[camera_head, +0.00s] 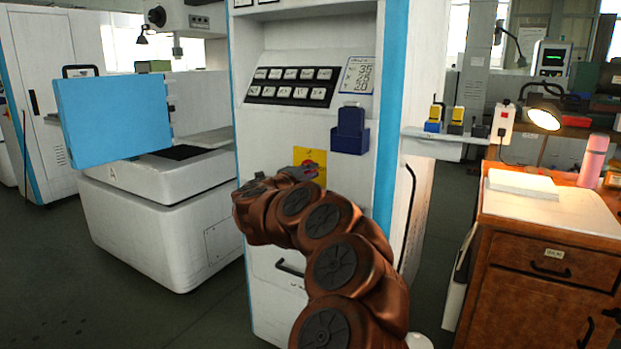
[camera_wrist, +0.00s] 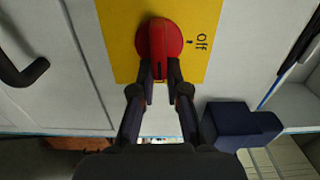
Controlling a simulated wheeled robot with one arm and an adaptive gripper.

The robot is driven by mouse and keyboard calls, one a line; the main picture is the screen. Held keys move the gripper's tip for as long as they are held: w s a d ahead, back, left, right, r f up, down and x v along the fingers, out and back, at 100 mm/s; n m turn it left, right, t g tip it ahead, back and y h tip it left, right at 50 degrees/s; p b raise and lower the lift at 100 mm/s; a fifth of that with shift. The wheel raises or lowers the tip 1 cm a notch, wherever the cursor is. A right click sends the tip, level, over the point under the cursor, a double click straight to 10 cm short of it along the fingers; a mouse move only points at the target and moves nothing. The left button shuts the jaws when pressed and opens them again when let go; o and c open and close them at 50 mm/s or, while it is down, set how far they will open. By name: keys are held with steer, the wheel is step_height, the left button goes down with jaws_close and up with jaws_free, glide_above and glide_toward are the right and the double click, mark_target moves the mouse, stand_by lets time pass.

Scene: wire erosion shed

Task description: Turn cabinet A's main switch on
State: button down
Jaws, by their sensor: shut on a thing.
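The main switch is a red rotary knob (camera_wrist: 158,37) on a yellow plate (camera_wrist: 118,38) in the wrist view. The word "Off" and a small mark are printed on the plate right of the knob. My gripper (camera_wrist: 160,76) is shut on the knob's grip, one dark finger on each side. A dark line on the grip shows between the fingertips. In the head view the yellow plate (camera_head: 310,155) sits on the front of the white cabinet (camera_head: 270,128), and my gripper (camera_head: 290,177) reaches it; the arm hides much of the knob.
A dark blue holder (camera_head: 350,132) juts from the cabinet right of the plate; it also shows in the wrist view (camera_wrist: 240,127). A button panel (camera_head: 292,87) is above. A cabinet handle (camera_wrist: 22,72) is near the wrist. A wooden bench (camera_head: 540,290) stands right.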

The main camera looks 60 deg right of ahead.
steer(key=shift+f+m, duration=0.15)
steer(key=shift+m, duration=0.25)
steer(key=c, duration=1.2)
jaws_free()
steer(key=a, duration=1.2)
steer(key=shift+s, duration=0.25)
